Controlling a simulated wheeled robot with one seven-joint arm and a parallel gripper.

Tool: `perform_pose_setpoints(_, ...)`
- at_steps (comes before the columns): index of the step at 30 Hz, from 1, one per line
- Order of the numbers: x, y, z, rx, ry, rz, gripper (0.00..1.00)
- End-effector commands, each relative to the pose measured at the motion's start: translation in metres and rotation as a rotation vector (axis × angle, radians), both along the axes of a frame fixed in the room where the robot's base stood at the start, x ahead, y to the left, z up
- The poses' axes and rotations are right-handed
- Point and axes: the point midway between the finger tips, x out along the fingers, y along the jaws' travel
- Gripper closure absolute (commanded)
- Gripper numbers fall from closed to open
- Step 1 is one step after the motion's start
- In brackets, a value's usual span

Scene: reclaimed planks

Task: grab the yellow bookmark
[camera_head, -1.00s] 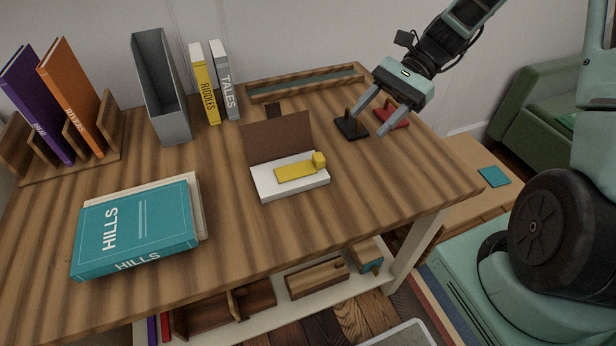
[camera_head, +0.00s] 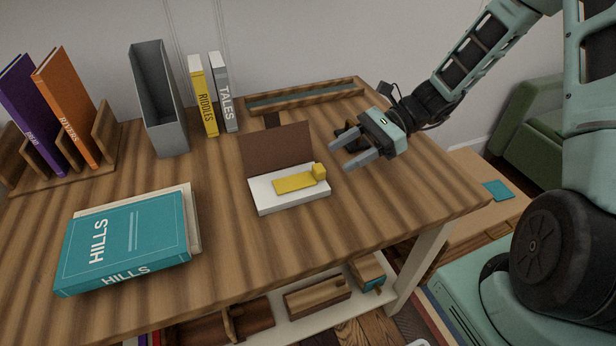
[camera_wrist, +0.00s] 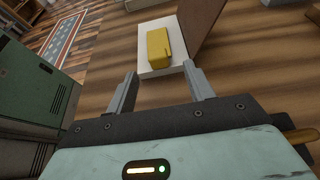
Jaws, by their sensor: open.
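The yellow bookmark (camera_head: 294,183) lies flat on the white pages of a small open box or book (camera_head: 290,201) with a raised brown cover (camera_head: 278,148). A raised yellow block stands at its right end. My gripper (camera_head: 338,156) is open and empty, just right of and above that block end, its fingers pointing left. In the wrist view the yellow block (camera_wrist: 158,46) shows ahead of and between the open fingertips (camera_wrist: 160,75), apart from them. It hides most of the flat strip there.
A teal HILLS book (camera_head: 130,238) lies on another book at front left. The wooden tabletop (camera_head: 360,225) is clear at front right.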

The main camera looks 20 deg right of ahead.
Motion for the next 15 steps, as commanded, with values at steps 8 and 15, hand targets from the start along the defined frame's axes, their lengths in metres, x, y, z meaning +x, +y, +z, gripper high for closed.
perform_pose_setpoints(8,-0.003,0.025,-0.011,0.002,0.002,0.004,0.47)
perform_pose_setpoints(15,-0.003,0.051,-0.021,0.0,0.0,0.002,0.47)
